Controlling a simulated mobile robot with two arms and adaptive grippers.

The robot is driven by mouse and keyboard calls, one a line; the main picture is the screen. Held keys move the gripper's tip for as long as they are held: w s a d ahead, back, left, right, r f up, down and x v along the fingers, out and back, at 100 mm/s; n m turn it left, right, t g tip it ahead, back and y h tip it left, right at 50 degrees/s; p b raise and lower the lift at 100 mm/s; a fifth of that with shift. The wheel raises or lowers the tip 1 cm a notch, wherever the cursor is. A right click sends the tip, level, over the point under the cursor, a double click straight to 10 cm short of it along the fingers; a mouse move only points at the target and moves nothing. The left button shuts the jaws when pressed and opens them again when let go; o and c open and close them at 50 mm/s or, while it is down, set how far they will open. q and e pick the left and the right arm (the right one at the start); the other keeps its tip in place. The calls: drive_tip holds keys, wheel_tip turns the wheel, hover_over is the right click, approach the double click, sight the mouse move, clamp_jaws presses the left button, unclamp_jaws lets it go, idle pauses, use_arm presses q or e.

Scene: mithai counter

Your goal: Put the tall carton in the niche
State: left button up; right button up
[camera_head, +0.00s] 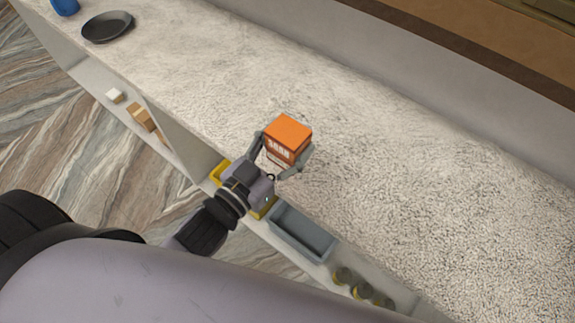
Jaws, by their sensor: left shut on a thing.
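An orange carton (288,132) with pale lettering on its side is held between the fingers of my left gripper (282,152), in the middle of the head view. The gripper is shut on it, one finger on each side. The carton shows its top and one lettered side; its lower part is partly hidden by the gripper. It appears over the front part of the speckled counter top (400,190); I cannot tell whether it touches it. Open compartments (180,135) show below the counter's front edge; I cannot tell which is the niche. My right gripper is not in view.
A dark round dish (107,27) and a blue object (65,6) stand at the counter's far left. Below the front edge are a grey bin (302,232), a yellow bin (217,172), several small jars (362,289), brown boxes (140,116) and a white block (115,95). Most of the counter top is clear.

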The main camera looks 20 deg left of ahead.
sight(287, 163)
use_arm(q)
wheel_tip(287, 163, down, 3)
drive_tip(key=shift+f, duration=1.8)
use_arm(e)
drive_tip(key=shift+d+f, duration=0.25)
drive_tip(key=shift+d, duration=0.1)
use_arm(q)
drive_tip(key=shift+f+b, duration=0.15)
drive_tip(key=shift+b, duration=0.15)
drive_tip(key=o, duration=1.4)
drive_tip(key=shift+c, duration=0.2)
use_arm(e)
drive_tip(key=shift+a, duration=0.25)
